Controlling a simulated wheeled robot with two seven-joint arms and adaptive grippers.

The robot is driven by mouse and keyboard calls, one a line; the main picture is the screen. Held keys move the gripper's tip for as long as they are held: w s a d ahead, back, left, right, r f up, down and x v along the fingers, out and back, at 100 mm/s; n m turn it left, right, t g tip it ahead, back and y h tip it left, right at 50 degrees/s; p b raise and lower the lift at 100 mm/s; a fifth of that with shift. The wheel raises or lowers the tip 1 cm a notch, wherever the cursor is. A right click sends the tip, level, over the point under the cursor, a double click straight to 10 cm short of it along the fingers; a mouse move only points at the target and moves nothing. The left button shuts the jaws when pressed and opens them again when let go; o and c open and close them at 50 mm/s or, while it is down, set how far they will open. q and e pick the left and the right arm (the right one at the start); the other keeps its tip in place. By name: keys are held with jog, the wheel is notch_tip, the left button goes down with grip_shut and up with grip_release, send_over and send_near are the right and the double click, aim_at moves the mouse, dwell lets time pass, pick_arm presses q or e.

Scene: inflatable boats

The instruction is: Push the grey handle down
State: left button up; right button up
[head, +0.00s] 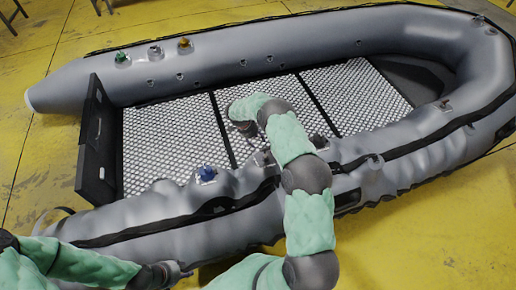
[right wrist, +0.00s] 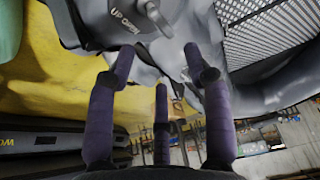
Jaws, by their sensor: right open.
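A grey valve disc with "UP OPEN" lettering (right wrist: 120,22) and a small grey handle (right wrist: 154,14) on it show at the top of the right wrist view. My right gripper (right wrist: 160,62) is open and empty, its dark purple fingers apart, just short of the disc and not visibly touching the handle. In the head view my right arm reaches over the near tube and the deck, and its fingers are hidden. My left gripper (head: 168,273) is low at the left, outside the near tube; its finger opening is not clear.
The grey inflatable boat (head: 110,72) lies on a yellow floor. Green (head: 121,58), pale grey (head: 155,51) and yellow (head: 184,44) valves sit on its far tube. A blue-handled valve (head: 206,173) sits on the near tube. A black transom board (head: 94,145) stands at the left end.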

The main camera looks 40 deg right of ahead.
aim_at(264, 149)
jog(key=b+x, duration=0.2)
jog(key=x, duration=0.7)
jog(key=shift+f, duration=0.2)
